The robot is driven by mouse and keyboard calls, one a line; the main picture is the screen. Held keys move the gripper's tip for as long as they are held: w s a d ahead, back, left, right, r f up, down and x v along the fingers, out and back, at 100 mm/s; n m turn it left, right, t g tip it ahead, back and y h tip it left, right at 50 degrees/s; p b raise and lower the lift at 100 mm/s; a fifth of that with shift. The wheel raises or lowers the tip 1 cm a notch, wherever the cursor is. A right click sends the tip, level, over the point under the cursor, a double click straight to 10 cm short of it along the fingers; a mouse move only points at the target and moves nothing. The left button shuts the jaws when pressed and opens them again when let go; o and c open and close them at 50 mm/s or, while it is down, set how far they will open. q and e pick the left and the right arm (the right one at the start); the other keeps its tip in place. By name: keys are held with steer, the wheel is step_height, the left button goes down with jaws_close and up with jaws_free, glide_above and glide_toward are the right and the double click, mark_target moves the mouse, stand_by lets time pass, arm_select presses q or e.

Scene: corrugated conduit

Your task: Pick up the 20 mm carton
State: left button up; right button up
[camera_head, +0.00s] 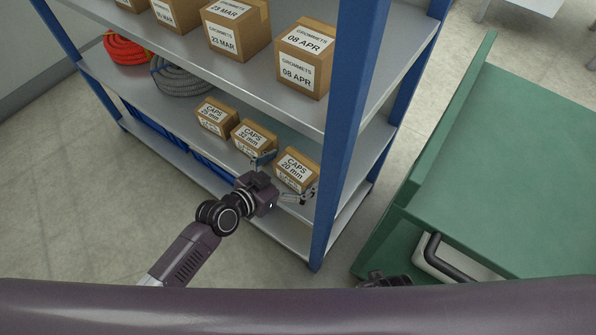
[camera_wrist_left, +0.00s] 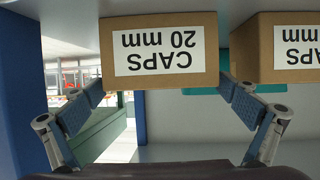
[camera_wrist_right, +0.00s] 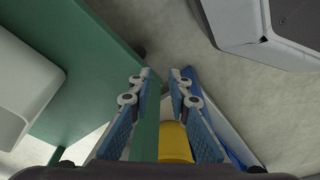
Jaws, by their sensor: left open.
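The 20 mm carton (camera_head: 297,168) is a brown box with a white label on the lower shelf, rightmost of three cartons. In the left wrist view the carton (camera_wrist_left: 161,72) appears upside down, label facing the camera. My left gripper (camera_head: 285,179) is open in front of it. Its fingers stand at either side of the carton, and the left wrist view does not show a firm grip. My right gripper (camera_wrist_right: 161,77) shows a gap between its fingertips, with floor and a green surface beyond; it holds nothing visible at the tips.
The 32 mm carton (camera_head: 254,139) stands close beside, and another caps carton (camera_head: 216,117) farther left. A blue upright (camera_head: 345,130) rises just right of the 20 mm carton. The shelf above holds grommet cartons (camera_head: 305,60). A green cart (camera_head: 500,170) stands at the right.

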arm_select(q)
steer(key=shift+x, duration=0.9)
steer(key=shift+c, duration=0.4)
steer(key=c, duration=1.1)
steer(key=shift+r, duration=0.1)
